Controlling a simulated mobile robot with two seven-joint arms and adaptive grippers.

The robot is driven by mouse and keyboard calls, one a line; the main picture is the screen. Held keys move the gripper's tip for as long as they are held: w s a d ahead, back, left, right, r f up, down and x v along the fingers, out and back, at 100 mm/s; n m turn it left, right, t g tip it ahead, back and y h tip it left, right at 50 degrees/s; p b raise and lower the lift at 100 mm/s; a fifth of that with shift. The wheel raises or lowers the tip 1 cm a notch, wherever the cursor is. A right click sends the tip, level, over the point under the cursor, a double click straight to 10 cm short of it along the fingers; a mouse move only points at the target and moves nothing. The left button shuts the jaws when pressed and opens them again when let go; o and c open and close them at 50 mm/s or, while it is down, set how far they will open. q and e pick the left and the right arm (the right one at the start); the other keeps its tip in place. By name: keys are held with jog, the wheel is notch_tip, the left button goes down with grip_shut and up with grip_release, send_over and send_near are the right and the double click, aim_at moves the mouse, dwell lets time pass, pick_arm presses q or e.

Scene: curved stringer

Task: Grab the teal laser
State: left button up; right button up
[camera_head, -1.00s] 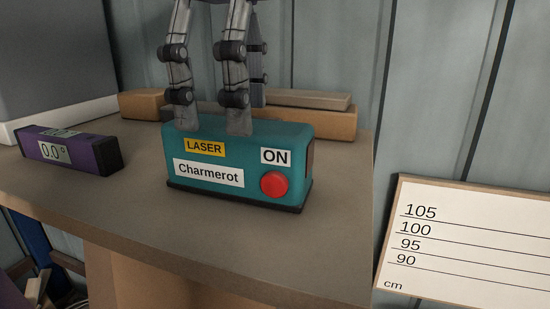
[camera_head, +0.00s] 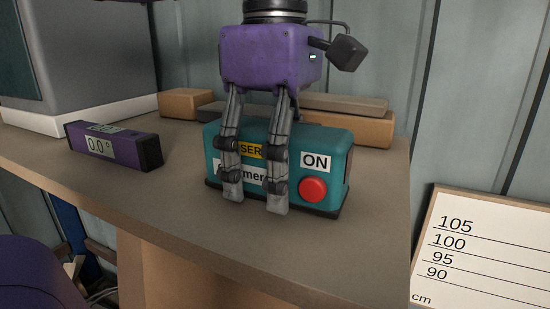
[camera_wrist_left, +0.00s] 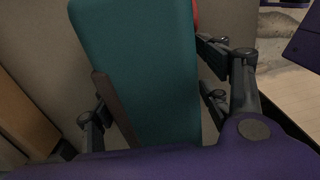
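The teal laser (camera_head: 333,160) is a box on the brown table, with a yellow label, a white ON label and a red button on its front. My left gripper (camera_head: 256,203) is above it, pointing down. Two of its fingers hang in front of the laser's front face and cover part of the labels. In the left wrist view the teal laser (camera_wrist_left: 140,70) lies between the fingers of my left gripper (camera_wrist_left: 155,105), with gaps seen on both sides. The gripper looks open around it; contact is not visible. My right gripper is not in view.
A purple digital level (camera_head: 112,146) lies to the left on the table (camera_head: 180,205). Wooden blocks (camera_head: 360,127) and a smaller block (camera_head: 185,102) are behind the laser. A large grey box (camera_head: 90,60) stands at the back left. A centimetre board (camera_head: 480,255) is at the right.

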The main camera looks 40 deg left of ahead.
pick_arm(q)
jog(key=c, duration=1.5)
